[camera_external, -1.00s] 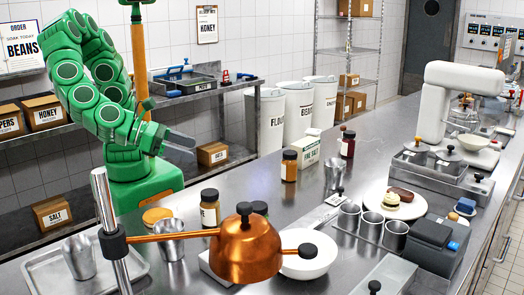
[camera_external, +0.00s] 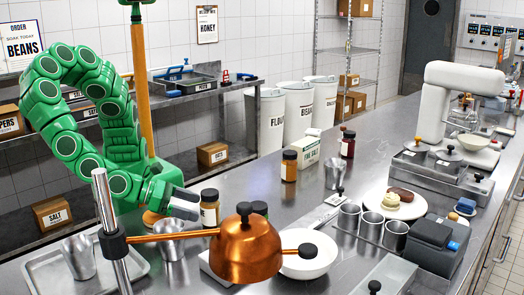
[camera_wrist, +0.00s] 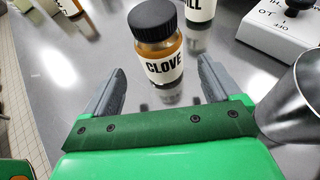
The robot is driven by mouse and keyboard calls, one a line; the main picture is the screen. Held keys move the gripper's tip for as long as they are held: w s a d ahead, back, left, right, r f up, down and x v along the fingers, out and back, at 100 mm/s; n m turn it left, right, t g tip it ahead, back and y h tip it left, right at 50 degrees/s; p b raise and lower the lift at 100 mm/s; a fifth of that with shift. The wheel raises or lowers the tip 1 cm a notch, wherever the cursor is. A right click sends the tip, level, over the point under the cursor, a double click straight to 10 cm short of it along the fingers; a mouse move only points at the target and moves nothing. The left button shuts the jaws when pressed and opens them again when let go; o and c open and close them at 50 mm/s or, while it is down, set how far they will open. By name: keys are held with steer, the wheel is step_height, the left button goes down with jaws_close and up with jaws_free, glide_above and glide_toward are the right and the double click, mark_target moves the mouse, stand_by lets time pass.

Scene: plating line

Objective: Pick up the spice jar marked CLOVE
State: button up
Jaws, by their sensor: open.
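The CLOVE spice jar (camera_wrist: 158,48) has a black lid, brown contents and a white label, and stands upright on the steel counter. In the external view the same jar (camera_external: 209,209) stands just right of my gripper (camera_external: 186,203). In the wrist view my gripper (camera_wrist: 158,92) is open, with one grey finger on each side of the space before the jar. The jar is ahead of the fingertips and looks roughly centred between them, not held.
A second dark-lidded jar (camera_wrist: 201,10) stands behind CLOVE, its label partly cut off. A metal cup (camera_wrist: 295,95) is close at the right of my gripper. Free counter lies beyond the jars.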

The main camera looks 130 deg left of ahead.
mark_target(216, 212)
steer(key=shift+x, duration=3.9)
steer(key=shift+w+r, duration=0.1)
steer(key=shift+r, duration=0.15)
steer(key=c, duration=1.2)
steer(key=shift+c, duration=0.2)
steer(key=shift+r, duration=5)
